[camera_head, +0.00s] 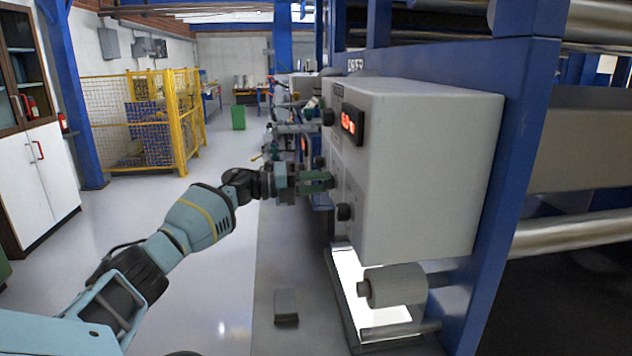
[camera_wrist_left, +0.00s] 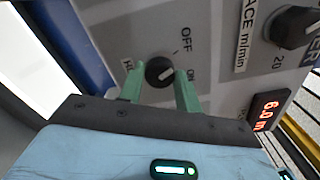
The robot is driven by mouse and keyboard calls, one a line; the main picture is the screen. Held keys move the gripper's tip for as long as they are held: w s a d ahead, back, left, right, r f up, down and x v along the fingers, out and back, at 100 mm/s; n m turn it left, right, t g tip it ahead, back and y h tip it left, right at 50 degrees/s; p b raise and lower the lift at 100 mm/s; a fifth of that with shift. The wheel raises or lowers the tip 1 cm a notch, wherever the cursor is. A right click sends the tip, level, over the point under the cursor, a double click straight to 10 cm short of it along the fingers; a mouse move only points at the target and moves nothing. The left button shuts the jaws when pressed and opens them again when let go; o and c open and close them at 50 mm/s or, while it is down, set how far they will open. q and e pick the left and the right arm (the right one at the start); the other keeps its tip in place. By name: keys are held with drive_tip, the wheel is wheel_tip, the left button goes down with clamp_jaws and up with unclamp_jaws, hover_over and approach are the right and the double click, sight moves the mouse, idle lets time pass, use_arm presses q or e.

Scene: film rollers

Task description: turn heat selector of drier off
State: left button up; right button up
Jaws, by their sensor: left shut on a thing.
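The heat selector is a small round black knob (camera_wrist_left: 158,71) on a grey panel in the left wrist view. OFF and ON labels stand to its right, and a partly covered label starting with H is at its left. A light mark on the knob faces the ON side. My left gripper (camera_head: 320,182) reaches the front face of the grey control box (camera_head: 430,170) in the head view. In the wrist view its two green fingers (camera_wrist_left: 160,76) are shut on the knob, one on each side. My right gripper is not in view.
A larger black knob (camera_wrist_left: 293,27) and a red-lit display (camera_wrist_left: 268,109) sit farther right on the panel. Another knob (camera_head: 345,211) is low on the box. A roller (camera_head: 393,285) lies under the box. Yellow fencing (camera_head: 178,120) stands behind; the floor at left is clear.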

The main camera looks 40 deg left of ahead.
use_arm(q)
drive_tip(key=shift+r+n, duration=0.1)
drive_tip(key=shift+n, duration=0.5)
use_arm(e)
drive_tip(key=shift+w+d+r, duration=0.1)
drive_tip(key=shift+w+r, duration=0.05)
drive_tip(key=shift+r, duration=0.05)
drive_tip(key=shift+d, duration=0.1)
use_arm(q)
drive_tip(key=o, duration=1)
drive_tip(key=shift+c, duration=0.2)
drive_tip(key=b+v, duration=0.1)
drive_tip(key=v, duration=0.6)
drive_tip(key=shift+s+a, duration=0.25)
drive_tip(key=shift+s, duration=0.1)
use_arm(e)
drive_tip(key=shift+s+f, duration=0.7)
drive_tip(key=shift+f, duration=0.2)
